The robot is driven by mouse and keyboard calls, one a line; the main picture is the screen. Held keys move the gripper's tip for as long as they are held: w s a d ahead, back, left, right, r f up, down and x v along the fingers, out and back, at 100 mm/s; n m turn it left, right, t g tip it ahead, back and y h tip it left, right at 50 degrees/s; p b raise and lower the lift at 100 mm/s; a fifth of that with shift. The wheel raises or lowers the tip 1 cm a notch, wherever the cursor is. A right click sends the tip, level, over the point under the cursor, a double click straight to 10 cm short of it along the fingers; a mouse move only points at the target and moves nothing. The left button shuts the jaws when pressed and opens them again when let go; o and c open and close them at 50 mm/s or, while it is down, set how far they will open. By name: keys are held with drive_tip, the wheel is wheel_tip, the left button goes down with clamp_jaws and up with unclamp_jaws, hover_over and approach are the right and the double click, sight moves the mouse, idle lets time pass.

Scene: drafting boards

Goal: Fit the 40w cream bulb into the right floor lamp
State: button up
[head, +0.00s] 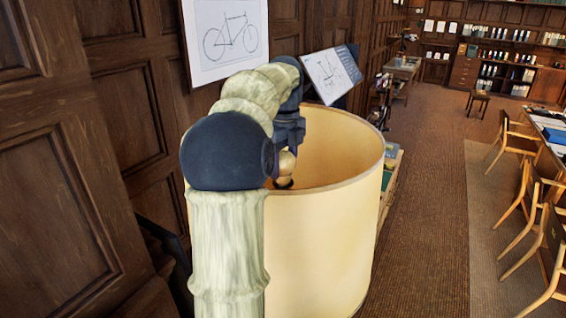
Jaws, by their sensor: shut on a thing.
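A floor lamp's large cream drum shade (325,235) fills the middle of the head view, open at the top. My gripper (287,148) points down inside the shade's rim, near its left side, and is partly hidden by my own arm. It is shut on a small rounded cream bulb (287,162). A dark piece (284,183) shows just below the bulb, partly hidden; I cannot tell whether the two touch or whether the bulb is seated. The bulb's wattage marking cannot be read. The lamp's stem and base are hidden.
A dark panelled wall (90,120) stands close on the left. A bicycle drawing (228,38) and a tilted drafting board (330,74) are behind the shade. Wooden chairs (535,190) and a table line the right. The brown carpet (425,200) between is clear.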

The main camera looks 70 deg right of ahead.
drive_tip(key=shift+f, duration=0.4)
drive_tip(key=o, duration=0.9)
drive_tip(key=shift+r, duration=0.1)
wheel_tip(320, 180, up, 12)
drive_tip(key=shift+f+p, duration=0.1)
drive_tip(key=shift+p, duration=0.25)
idle(0.4)
